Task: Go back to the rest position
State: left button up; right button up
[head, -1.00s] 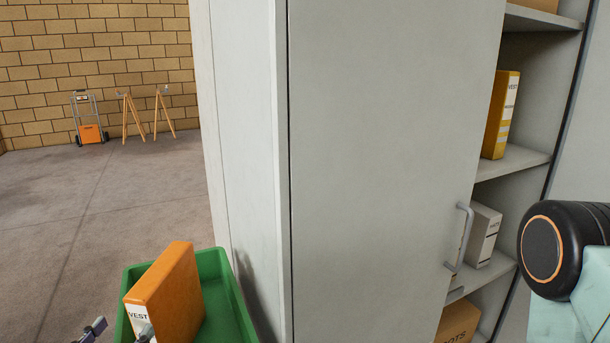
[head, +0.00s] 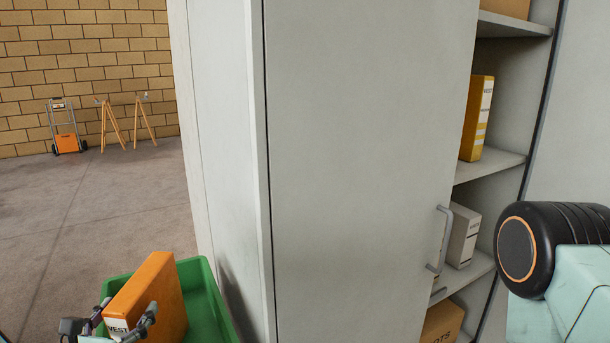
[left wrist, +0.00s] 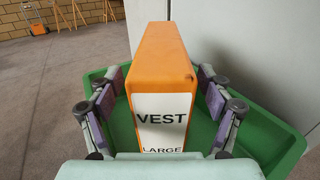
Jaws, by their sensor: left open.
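My left gripper (head: 110,322) is at the lower left of the head view, open, with its fingers on either side of an orange box (head: 156,290). In the left wrist view the box (left wrist: 165,60) stands between the spread fingers, its white label reading VEST LARGE facing me. Gaps show between the fingers and the box sides. The box stands in a green bin (head: 205,300), whose rim (left wrist: 270,125) also shows in the left wrist view. My right gripper is out of view; only part of my right arm shows at the right.
A grey cabinet (head: 365,150) stands close ahead, beside the bin. Its shelves at the right hold a yellow box (head: 476,118), a white box (head: 463,235) and a cardboard box (head: 442,322). An orange hand truck (head: 66,130) and trestles (head: 145,120) stand far back; open floor (head: 100,210) lies left.

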pick_arm(q)
jog(key=shift+w, duration=0.65)
